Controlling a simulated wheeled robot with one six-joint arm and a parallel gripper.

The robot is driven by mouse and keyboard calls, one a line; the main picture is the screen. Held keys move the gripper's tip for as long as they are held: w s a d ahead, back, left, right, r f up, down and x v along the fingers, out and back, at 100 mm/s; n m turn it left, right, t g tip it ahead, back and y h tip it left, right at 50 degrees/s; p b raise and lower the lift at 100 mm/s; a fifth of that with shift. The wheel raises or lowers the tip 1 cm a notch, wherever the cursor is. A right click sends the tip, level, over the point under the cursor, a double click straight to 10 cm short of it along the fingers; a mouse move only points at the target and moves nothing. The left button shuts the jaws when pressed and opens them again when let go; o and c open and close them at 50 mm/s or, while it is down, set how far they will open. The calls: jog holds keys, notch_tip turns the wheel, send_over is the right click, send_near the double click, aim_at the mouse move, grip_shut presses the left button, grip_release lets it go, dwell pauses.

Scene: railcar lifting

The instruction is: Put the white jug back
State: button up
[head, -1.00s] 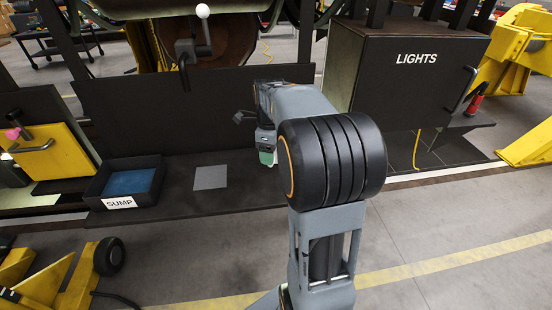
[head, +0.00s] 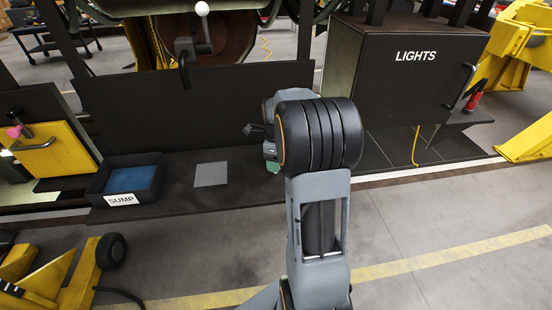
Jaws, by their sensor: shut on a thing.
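My gripper (head: 271,152) is over the dark shelf, mostly hidden behind my own arm. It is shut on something. A small pale greenish-white piece (head: 273,166) shows just under it, and I take this for part of the white jug. The jug's full shape, handle and spout are hidden. I cannot tell whether it touches the shelf. No other jug shows. A flat grey square (head: 210,174) lies bare on the shelf, left of my gripper.
A black tray marked SUMP (head: 122,199) with a blue inside stands left of the grey square. A dark upright panel (head: 130,115) backs the shelf (head: 240,185). A black LIGHTS box (head: 410,85) stands at the right. A lever with a white knob (head: 202,8) rises behind the panel.

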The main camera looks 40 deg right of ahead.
jog(key=shift+f, duration=0.1)
jog(key=o, duration=1.3)
notch_tip(320, 180, up, 12)
jog(key=shift+f+b, duration=0.25)
jog(key=shift+b, duration=0.15)
jog(key=s+a+f+n+t, duration=0.1)
jog(key=s+a+n, duration=0.6)
jog(key=n, duration=0.7)
jog(key=s+a+f+n+t, duration=0.2)
jog(key=s+a+n, duration=0.5)
jog(key=a+n, duration=0.4)
jog(key=shift+s+a+f+n+t, duration=0.2)
jog(key=shift+n+t, duration=0.6)
jog(key=shift+n, duration=0.7)
